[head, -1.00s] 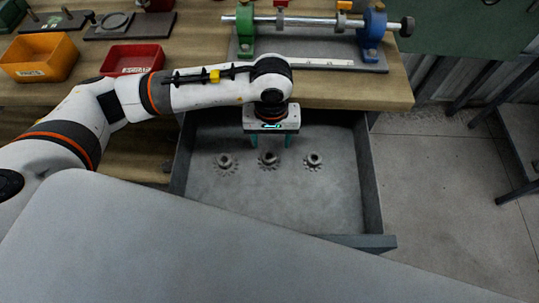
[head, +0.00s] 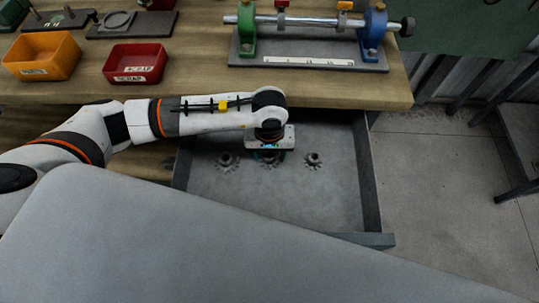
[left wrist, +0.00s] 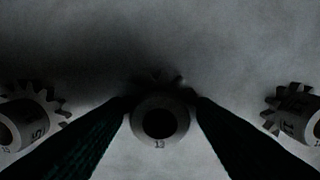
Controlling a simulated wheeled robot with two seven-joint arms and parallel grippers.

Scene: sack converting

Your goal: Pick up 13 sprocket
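The sprocket marked 13 (left wrist: 159,145) is a grey toothed wheel with a raised round hub. It lies in the drawer, the middle one of three in a row. In the head view the 13 sprocket (head: 268,164) is mostly hidden under my left gripper (head: 268,156). In the left wrist view my left gripper's dark fingers (left wrist: 160,103) stand on both sides of the hub, close against it. Whether they press on it cannot be told. Its side teeth are hidden by the fingers. My right gripper is not in view.
One sprocket lies on the left (head: 227,162), another on the right (head: 314,160). The open grey drawer (head: 372,190) has walls around them. The wooden bench (head: 200,80) carries an orange bin (head: 42,58), a red bin (head: 135,63) and a shaft fixture (head: 310,60). The drawer's front is clear.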

